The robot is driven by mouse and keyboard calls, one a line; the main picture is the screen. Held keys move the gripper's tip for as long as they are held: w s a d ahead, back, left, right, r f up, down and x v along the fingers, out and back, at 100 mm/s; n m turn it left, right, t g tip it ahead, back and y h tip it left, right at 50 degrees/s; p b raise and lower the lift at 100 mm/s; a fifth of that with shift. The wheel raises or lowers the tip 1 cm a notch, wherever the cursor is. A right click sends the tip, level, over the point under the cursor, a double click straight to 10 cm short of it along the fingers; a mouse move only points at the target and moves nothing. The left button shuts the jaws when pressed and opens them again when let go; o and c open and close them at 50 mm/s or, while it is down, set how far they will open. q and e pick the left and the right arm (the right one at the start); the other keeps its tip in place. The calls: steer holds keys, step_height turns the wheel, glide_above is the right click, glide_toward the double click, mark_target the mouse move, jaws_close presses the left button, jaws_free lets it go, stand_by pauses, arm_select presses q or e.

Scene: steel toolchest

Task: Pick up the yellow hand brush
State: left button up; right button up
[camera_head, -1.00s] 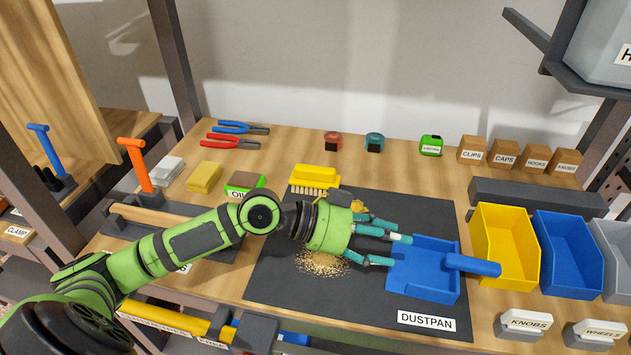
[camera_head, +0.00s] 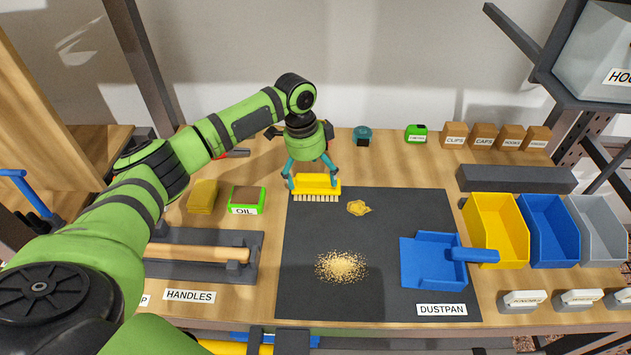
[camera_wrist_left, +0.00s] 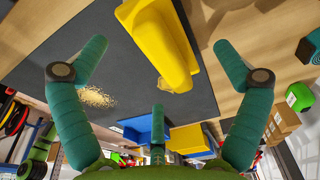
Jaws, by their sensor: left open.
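The yellow hand brush (camera_head: 316,184) lies at the back left edge of the dark mat, with its pale bristles toward the front. My left gripper (camera_head: 313,182) is directly above it, pointing down, with its fingers spread on both sides of the brush. In the left wrist view the brush (camera_wrist_left: 163,40) lies between the open fingers, and I see no finger closed on it. Whether a fingertip touches it, I cannot tell. My right gripper is in neither current view.
The dark mat (camera_head: 380,290) also holds a pile of crumbs (camera_head: 341,266), a crumpled yellow cloth-like piece (camera_head: 359,208) and a blue dustpan (camera_head: 426,262). A green OIL box (camera_head: 247,200) and a yellow block (camera_head: 202,196) stand left of the brush. Bins stand at the right.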

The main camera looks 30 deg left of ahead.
mark_target(317, 188)
arm_select(q)
steer(key=shift+s+d+f, duration=0.15)
steer(key=shift+d+f, duration=0.1)
steer(key=shift+f, duration=0.1)
steer(key=f, duration=0.4)
steer(key=shift+w+d+f, duration=0.25)
steer(key=shift+w+d, duration=0.05)
steer(key=shift+d, duration=0.1)
steer(key=c, duration=1.3)
